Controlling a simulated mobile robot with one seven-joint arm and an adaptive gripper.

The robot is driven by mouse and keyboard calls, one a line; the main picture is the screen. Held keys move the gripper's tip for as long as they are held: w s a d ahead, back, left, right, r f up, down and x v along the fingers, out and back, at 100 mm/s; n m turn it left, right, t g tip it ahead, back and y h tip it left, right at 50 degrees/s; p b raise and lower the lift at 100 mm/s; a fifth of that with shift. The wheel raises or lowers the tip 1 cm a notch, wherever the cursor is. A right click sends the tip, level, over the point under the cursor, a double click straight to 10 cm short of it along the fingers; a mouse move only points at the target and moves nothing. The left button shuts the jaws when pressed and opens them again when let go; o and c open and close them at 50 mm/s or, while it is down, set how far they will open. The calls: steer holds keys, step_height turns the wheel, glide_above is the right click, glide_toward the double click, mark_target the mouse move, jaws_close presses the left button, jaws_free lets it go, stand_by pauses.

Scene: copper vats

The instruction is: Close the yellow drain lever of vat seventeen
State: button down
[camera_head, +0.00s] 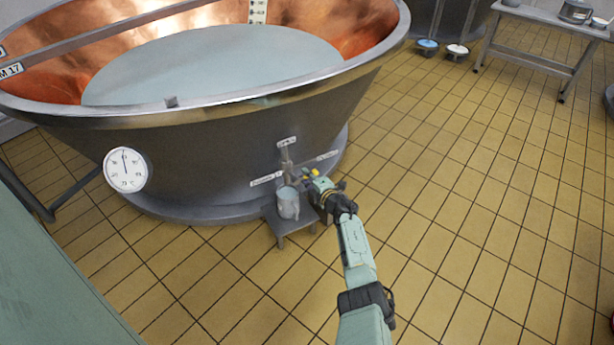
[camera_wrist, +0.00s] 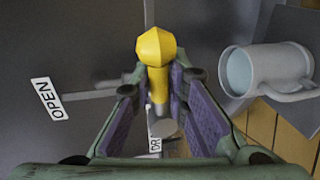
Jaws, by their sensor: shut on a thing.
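The large vat (camera_head: 220,140) has a steel outside and copper inside, is filled with pale liquid, and bears a plate ending in "17" at its left rim. The yellow drain lever (camera_head: 314,172) sits low on the vat's front. In the wrist view the lever's yellow knob (camera_wrist: 156,47) stands between the purple pads of my gripper (camera_wrist: 160,88). My gripper also shows in the head view (camera_head: 319,184), and it is shut on the lever. An "OPEN" label (camera_wrist: 49,99) lies left of the lever in the wrist view. A second label, reading "DR", is partly hidden.
A grey jug (camera_head: 288,203) holding liquid stands on a small stool (camera_head: 270,214) just left of my gripper; in the wrist view the jug (camera_wrist: 268,70) is close at right. A dial gauge (camera_head: 126,170) is on the vat. Tiled floor to the right is clear up to a bench (camera_head: 545,62).

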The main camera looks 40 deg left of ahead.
steer(key=shift+w+d, duration=0.3)
steer(key=shift+w, duration=0.05)
steer(key=c, duration=1.8)
jaws_free()
steer(key=shift+f, duration=0.15)
steer(key=shift+o, duration=1.1)
steer(key=shift+s+a, duration=0.15)
steer(key=shift+s, duration=0.1)
steer(key=v, duration=1.2)
